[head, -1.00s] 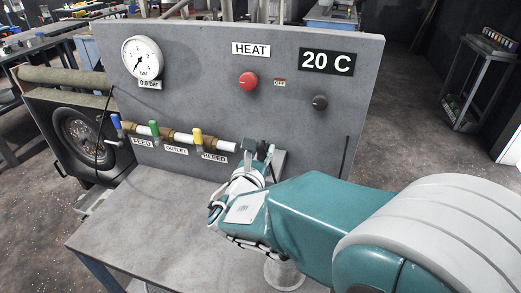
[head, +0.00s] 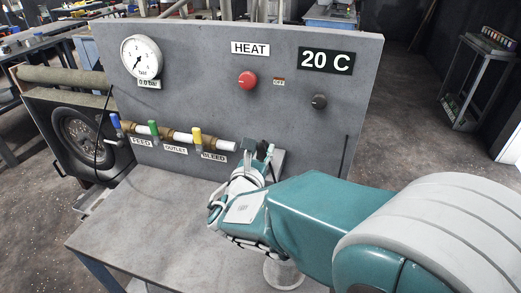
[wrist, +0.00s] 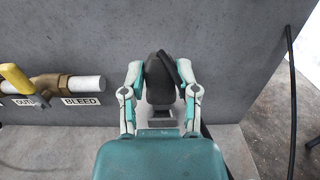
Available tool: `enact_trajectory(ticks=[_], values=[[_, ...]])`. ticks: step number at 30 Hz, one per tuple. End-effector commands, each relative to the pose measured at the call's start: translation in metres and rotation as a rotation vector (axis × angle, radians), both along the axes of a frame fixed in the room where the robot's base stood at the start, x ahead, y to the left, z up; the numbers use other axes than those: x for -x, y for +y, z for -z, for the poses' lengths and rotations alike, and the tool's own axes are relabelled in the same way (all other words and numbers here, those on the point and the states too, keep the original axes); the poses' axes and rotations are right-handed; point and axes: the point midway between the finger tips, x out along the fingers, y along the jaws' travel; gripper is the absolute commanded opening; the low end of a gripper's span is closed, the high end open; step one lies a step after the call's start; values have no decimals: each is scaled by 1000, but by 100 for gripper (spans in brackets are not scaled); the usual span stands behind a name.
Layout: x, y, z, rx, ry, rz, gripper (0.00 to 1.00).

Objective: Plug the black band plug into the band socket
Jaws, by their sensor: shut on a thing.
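My gripper (wrist: 160,90) is shut on the black band plug (wrist: 158,80), which sits between its two teal and grey fingers in the wrist view. In the head view my gripper (head: 255,158) is at the grey panel's lower part, right of the BLEED label. The plug is mostly hidden there by my gripper and arm. A grey block (wrist: 161,115) shows below the plug in the wrist view, close to the panel. I cannot make out the band socket's opening, nor whether the plug is in it.
The grey panel (head: 200,70) carries a gauge (head: 141,57), a red HEAT button (head: 247,80), a black knob (head: 319,102) and blue, green and yellow valve handles (head: 197,135) left of my gripper. A black cable (wrist: 292,90) hangs at the right. The bench top (head: 150,225) is clear at left.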

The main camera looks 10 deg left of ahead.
Motion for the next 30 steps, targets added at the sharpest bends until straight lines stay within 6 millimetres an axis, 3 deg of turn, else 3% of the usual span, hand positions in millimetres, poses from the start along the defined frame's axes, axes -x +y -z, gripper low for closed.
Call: enact_trajectory(ticks=[30], values=[[0,0,14,1,1,1,0]])
